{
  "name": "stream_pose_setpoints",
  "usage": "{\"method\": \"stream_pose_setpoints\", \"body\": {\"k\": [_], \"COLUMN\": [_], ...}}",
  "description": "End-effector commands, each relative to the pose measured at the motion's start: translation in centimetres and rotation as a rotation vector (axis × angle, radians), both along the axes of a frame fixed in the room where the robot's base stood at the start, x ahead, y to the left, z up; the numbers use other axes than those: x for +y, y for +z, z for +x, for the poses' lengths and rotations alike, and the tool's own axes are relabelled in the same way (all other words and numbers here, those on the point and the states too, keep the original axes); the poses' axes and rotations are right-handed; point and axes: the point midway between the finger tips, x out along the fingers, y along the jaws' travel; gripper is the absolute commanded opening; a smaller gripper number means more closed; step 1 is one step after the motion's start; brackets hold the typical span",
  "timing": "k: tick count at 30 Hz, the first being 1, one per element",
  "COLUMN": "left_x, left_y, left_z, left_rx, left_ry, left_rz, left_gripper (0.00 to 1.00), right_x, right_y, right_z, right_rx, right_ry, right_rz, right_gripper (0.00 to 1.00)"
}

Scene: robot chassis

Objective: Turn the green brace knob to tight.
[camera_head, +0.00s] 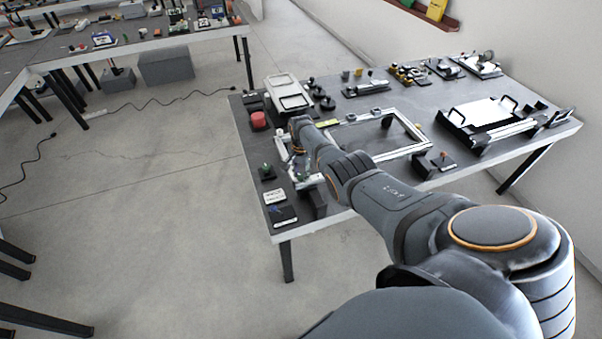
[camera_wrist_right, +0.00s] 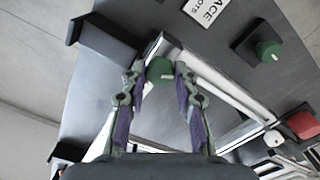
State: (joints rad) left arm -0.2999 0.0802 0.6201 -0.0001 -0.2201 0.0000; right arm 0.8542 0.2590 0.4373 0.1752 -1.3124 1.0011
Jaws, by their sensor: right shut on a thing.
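In the right wrist view, a green knob (camera_wrist_right: 160,70) with a pale mark sits at the corner of a light metal frame (camera_wrist_right: 232,92). My right gripper (camera_wrist_right: 160,78) has its two fingers closed around this knob, one on each side. In the head view, my right gripper (camera_head: 299,160) reaches down at the left part of the table, small and partly hidden by its wrist. A second green knob (camera_wrist_right: 268,50) stands on a separate black block, apart from the gripper; it also shows in the head view (camera_head: 265,168). My left gripper is not in view.
A white label card (camera_wrist_right: 207,10) lies near the held knob. A red button (camera_head: 258,119) and a grey-white tray (camera_head: 288,92) stand farther back. A large rectangular frame (camera_head: 432,150) lies mid-table. A dark upright block (camera_wrist_right: 105,42) stands close to the gripper.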

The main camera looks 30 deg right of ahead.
Motion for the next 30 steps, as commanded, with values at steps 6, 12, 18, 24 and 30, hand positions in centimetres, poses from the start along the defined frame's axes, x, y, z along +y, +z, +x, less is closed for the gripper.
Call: {"method": "stream_pose_setpoints", "body": {"k": [6,12,18,24,30], "left_x": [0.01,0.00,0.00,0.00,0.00], "left_y": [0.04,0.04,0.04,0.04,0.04], "left_z": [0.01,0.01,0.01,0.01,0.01], "left_rx": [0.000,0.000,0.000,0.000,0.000], "left_ry": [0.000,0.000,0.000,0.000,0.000], "left_rz": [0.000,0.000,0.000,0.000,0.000], "left_gripper": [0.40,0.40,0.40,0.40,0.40], "right_x": [-0.02,-0.03,-0.03,-0.03,-0.02], "right_y": [0.09,0.08,0.09,0.06,0.03], "right_z": [0.09,0.10,0.10,0.06,0.03], "right_rx": [-0.003,-0.003,-0.003,-0.001,-0.001], "right_ry": [-0.036,-0.041,-0.040,-0.040,-0.040], "right_rz": [-0.001,-0.001,-0.001,-0.001,-0.001], "right_gripper": [0.00,0.00,0.00,0.52,0.52]}}
